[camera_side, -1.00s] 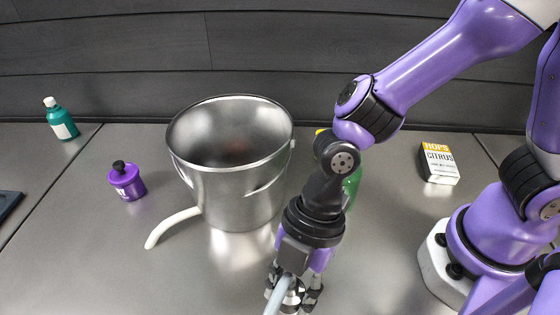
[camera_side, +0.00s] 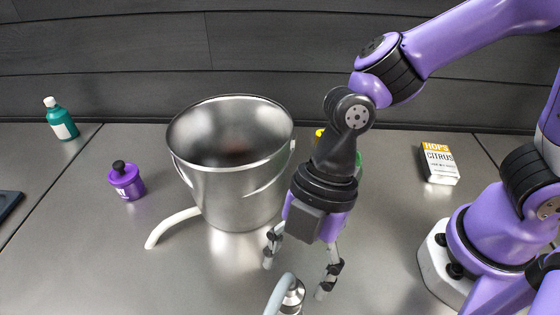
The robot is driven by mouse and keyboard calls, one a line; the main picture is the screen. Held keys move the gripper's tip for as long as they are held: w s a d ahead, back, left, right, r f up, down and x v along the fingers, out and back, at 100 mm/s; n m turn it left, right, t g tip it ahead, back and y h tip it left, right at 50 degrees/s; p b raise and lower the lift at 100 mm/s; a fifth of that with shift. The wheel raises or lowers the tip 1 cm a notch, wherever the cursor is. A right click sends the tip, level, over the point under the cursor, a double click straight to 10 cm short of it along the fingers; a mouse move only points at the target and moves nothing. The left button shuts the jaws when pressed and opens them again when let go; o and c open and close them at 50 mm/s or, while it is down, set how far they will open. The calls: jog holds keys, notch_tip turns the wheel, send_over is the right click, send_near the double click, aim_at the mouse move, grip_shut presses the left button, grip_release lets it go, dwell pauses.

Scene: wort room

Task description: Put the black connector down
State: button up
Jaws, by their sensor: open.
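My gripper (camera_side: 295,277) is open, with its two fingers spread apart and pointing down. Below and between the fingers is a shiny metal fitting (camera_side: 293,298) with a curved light grey hose (camera_side: 276,296) joined to it. The fitting stands near the bottom edge of the picture, which cuts off part of it and the hose. The fingers appear clear of it on both sides. I cannot make out a black connector as such; whether this fitting is it, I cannot tell.
A steel pot (camera_side: 236,195) with a white spout hose (camera_side: 172,226) stands left of my gripper. A purple jar (camera_side: 127,184) and a teal bottle (camera_side: 61,121) are farther left. A green item (camera_side: 358,160) is partly hidden behind my wrist.

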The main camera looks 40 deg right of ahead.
jog(key=s+v, duration=0.1)
jog(key=v, duration=0.6)
jog(key=w+d+r+m+t+h, duration=0.2)
jog(key=d+m+t, duration=0.1)
jog(key=d+m, duration=0.7)
jog(key=w+d+r+m+t+h, duration=0.2)
jog(key=d+m+t, duration=0.1)
jog(key=d+m, duration=0.7)
jog(key=shift+w+m+t, duration=0.25)
jog(key=shift+m+t, duration=0.15)
jog(key=shift+m, duration=0.1)
